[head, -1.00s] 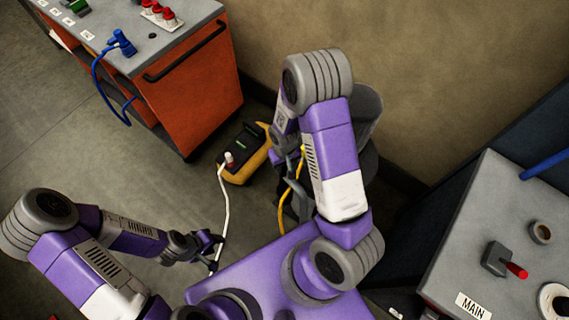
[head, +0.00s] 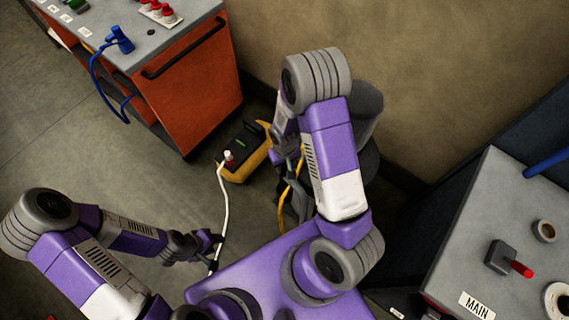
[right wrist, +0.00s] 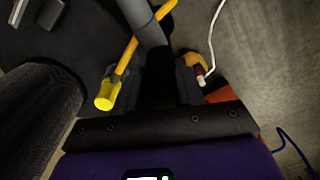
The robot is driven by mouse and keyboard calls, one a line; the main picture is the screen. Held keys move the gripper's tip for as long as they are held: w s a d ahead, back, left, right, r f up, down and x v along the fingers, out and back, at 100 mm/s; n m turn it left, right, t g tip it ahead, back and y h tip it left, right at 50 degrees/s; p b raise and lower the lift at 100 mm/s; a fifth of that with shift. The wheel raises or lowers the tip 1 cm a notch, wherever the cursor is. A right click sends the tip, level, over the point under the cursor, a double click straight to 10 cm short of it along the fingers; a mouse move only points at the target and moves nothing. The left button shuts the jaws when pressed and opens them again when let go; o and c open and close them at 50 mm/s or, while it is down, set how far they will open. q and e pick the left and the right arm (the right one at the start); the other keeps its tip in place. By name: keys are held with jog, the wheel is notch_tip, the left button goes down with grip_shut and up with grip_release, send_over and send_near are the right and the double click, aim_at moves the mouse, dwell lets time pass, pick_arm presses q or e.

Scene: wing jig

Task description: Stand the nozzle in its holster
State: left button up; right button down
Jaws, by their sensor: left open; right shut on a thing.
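My right gripper (right wrist: 155,75) is shut on a dark grey tubular piece (right wrist: 145,25), which looks like the nozzle. The piece runs up between the fingers, and its lower part is dark and hard to make out. A yellow hose or bar (right wrist: 133,45) with a bright yellow end passes beside the left finger. In the head view my right forearm hides most of the gripper; a yellow hose (head: 283,210) shows below it. I cannot make out the holster clearly. My left gripper (head: 216,243) is open, close beside a white cable (head: 225,205).
A grey bin-like canister (head: 368,108) stands behind my right arm. A yellow-and-black box (head: 243,155) with the white cable's plug lies on the floor. An orange cart (head: 195,85) stands at upper left, a grey bench (head: 465,250) at right. The floor at left is open.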

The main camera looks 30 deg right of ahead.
jog(key=shift+f+b, duration=1.1)
jog(key=shift+f, duration=0.2)
jog(key=c, duration=0.6)
grip_release()
notch_tip(320, 180, up, 8)
jog(key=shift+f+p, duration=0.15)
jog(key=shift+p, duration=0.75)
